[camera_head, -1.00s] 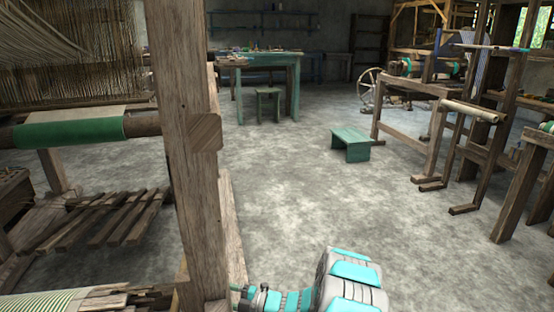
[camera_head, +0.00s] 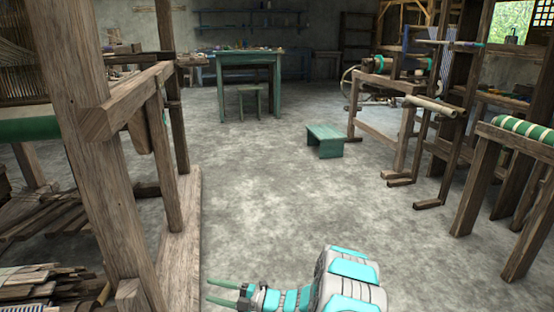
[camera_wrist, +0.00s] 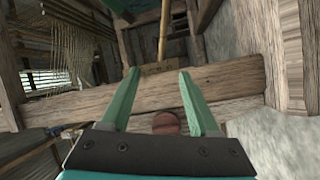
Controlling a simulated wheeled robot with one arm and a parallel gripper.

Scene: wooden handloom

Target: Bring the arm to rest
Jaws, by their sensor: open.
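My gripper (camera_head: 224,293) shows at the bottom of the head view, to the right of the near loom's wooden base beam. Its two green fingers point left and are spread apart with nothing between them. In the wrist view my gripper (camera_wrist: 154,98) is open, its fingers reaching toward a wooden beam (camera_wrist: 235,82) of the loom. A round reddish-brown wooden end (camera_wrist: 166,124) shows between the fingers, low in the view; I cannot tell how far off it is. My arm lies folded low at the front of the head view.
The near loom (camera_head: 97,160) stands close on the left, with wooden slats (camera_head: 45,290) stacked beside it. Bare floor (camera_head: 260,190) is open ahead. A low green stool (camera_head: 325,141) stands mid-floor, a green table (camera_head: 250,75) behind it. Another loom (camera_head: 385,125) stands on the right.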

